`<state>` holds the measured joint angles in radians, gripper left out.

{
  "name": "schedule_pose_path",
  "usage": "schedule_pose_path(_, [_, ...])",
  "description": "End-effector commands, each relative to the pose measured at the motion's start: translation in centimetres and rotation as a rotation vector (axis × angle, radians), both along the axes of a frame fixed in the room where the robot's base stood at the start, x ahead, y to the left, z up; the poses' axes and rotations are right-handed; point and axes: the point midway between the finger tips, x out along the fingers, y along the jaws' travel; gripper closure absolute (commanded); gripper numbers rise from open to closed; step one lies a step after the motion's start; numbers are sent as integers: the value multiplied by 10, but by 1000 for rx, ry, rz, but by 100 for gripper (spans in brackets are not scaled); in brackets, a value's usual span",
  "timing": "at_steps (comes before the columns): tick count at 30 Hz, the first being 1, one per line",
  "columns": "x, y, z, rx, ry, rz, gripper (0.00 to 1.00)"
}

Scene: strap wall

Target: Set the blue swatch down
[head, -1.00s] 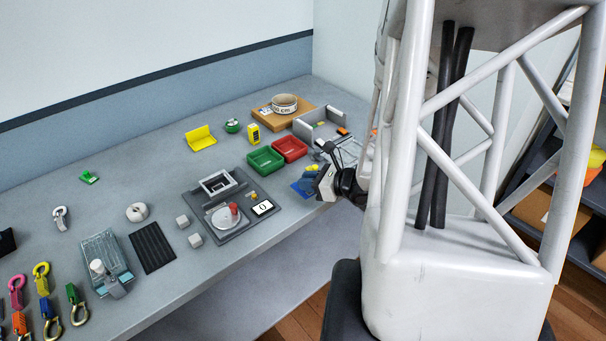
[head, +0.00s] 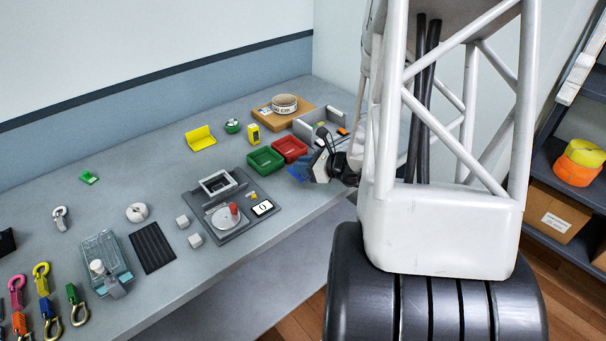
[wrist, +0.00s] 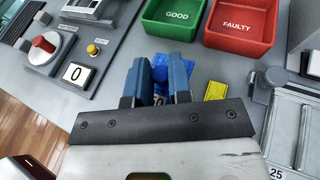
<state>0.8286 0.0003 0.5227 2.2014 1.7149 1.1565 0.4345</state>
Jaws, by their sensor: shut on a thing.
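The blue swatch (wrist: 162,58) shows bright blue between and just beyond my fingertips in the wrist view. My gripper (wrist: 160,68) is shut on it, and the fingers hide part of it. In the head view the swatch (head: 297,174) is a small blue patch beside my gripper (head: 310,168), near the table's front edge. It is in front of the red bin marked FAULTY (wrist: 240,26) and the green bin marked GOOD (wrist: 170,20). I cannot tell whether it touches the table.
A yellow swatch (wrist: 217,91) lies right of my fingers. A grey device with a red knob (wrist: 42,46) and a display reading 0 (wrist: 75,73) stands left. A grey fixture (wrist: 292,128) is close on the right. Bare table lies between the device and my fingers.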

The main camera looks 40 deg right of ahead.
Motion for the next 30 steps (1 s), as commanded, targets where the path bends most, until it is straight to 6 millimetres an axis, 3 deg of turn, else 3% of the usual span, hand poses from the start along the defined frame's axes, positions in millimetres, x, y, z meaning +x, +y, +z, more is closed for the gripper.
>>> schedule_pose_path(13, [0, 0, -32, 1, 0, 0, 100])
schedule_pose_path(28, [0, 0, -38, 1, 0, 0, 100])
schedule_pose_path(29, [0, 0, -38, 1, 0, 0, 79])
schedule_pose_path(30, [0, 0, -38, 1, 0, 0, 73])
